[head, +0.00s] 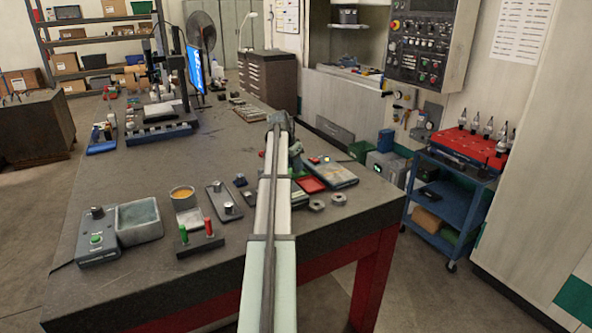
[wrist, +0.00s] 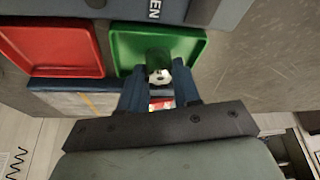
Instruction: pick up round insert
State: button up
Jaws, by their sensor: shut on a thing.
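My gripper (wrist: 159,88) is shut on a small round insert (wrist: 159,76), which shows between the two dark blue fingers in the wrist view. Its visible end is pale with dark spots. A dark shape just beyond it may be its side or its shadow. The green tray (wrist: 124,50) lies behind the fingertips and the insert; I cannot tell whether the insert touches it. In the head view my arm hides most of the gripper and the insert.
A red tray (wrist: 50,40) sits beside the green one and also shows in the head view (head: 310,184). Nearby on the bench are two metal nuts (head: 316,205), plates with knobs (head: 224,200), an orange-filled cup (head: 182,195), a grey bin (head: 139,220) and a red-and-green-handled block (head: 200,240).

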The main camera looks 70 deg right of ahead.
grip_shut()
notch_tip(320, 180, up, 10)
jog(key=f, duration=0.1)
jog(key=s+d, duration=0.2)
jog(key=s, duration=1.1)
jog(key=shift+d+f, duration=0.2)
jog(key=shift+d, duration=0.1)
